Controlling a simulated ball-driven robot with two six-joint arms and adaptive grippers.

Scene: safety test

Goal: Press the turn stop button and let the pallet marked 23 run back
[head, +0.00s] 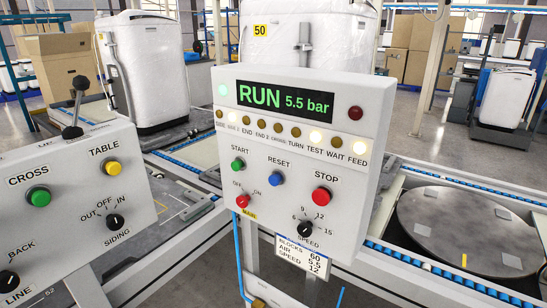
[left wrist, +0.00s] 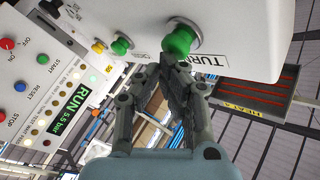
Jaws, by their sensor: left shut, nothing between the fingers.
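In the left wrist view a big green button (left wrist: 182,38) sticks out of a white control box beside a partly hidden label starting "TUR". My left gripper (left wrist: 174,66) is shut and empty, its fingertips close below this button; I cannot tell whether they touch it. The head view shows neither gripper nor this button. It shows a red STOP button (head: 321,196) on the middle panel (head: 300,160), whose display reads RUN 5.5 bar.
The left box (head: 75,195) carries a green CROSS button (head: 38,197), a yellow TABLE button (head: 112,167), a lever (head: 75,115) and knobs. A round turntable (head: 455,225) lies right. Another wrapped machine (head: 143,75) stands on a pallet behind.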

